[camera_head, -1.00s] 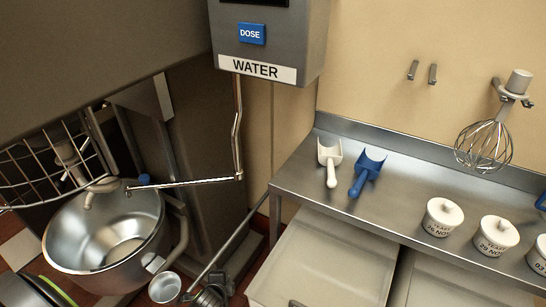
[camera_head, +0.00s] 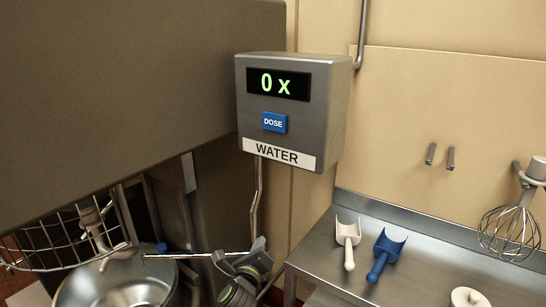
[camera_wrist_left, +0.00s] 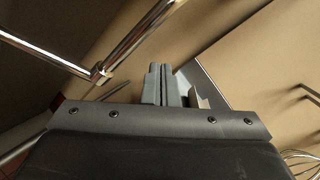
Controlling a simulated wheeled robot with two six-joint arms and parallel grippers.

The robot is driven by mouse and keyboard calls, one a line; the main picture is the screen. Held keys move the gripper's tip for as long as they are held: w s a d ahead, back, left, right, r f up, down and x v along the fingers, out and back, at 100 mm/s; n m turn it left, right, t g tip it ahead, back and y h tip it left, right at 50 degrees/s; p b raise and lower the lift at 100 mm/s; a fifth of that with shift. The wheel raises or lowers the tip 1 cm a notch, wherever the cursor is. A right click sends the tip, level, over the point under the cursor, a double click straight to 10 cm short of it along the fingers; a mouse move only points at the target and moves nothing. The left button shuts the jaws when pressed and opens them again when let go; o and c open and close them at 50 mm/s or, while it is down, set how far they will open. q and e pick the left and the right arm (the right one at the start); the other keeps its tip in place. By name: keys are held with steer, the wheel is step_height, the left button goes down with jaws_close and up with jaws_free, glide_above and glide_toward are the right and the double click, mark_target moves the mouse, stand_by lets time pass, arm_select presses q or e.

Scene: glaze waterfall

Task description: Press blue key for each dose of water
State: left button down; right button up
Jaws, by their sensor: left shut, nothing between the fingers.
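The grey water dispenser (camera_head: 295,140) hangs on the wall in the upper middle of the head view. Its display (camera_head: 278,84) reads "0 x" in green. The blue DOSE key (camera_head: 274,122) sits below the display, above the WATER label (camera_head: 277,153). My left gripper (camera_head: 259,246) is below the dispenser in the head view, clearly apart from the blue key. Its fingers also show in the left wrist view (camera_wrist_left: 164,83), shut together with nothing between them. The key does not show in the left wrist view. My right gripper is not in view.
A thin metal pipe (camera_head: 258,195) runs down from the dispenser and bends left over the steel mixing bowl (camera_head: 85,290). A wire guard (camera_head: 62,240) stands at the left. A steel bench (camera_head: 320,260) at right holds a white scoop (camera_head: 347,236) and a blue scoop (camera_head: 380,262).

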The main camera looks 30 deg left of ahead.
arm_select(q)
step_height(320, 180, up, 18)
steer(key=s+d+m+t+y+p, duration=0.1)
steer(key=s+m+t+y, duration=0.1)
steer(key=m+t, duration=0.2)
steer(key=m+t+y+p, duration=0.2)
steer(key=m+y, duration=0.1)
steer(key=y, duration=0.1)
glide_toward(274, 122)
steer(key=s+a+r, duration=0.4)
steer(key=s+r, duration=0.1)
steer(key=s, duration=0.1)
steer(key=shift+a+f, duration=0.15)
steer(key=shift+f, duration=0.05)
steer(key=shift+w+b, duration=0.2)
steer(key=shift+b, duration=0.15)
steer(key=shift+w+d+b, duration=0.2)
steer(key=shift+w+b, duration=0.55)
steer(key=shift+w, duration=1.4)
steer(key=shift+w+d+b, duration=0.15)
steer(key=shift+w+b, duration=0.55)
steer(key=shift+w, duration=1.45)
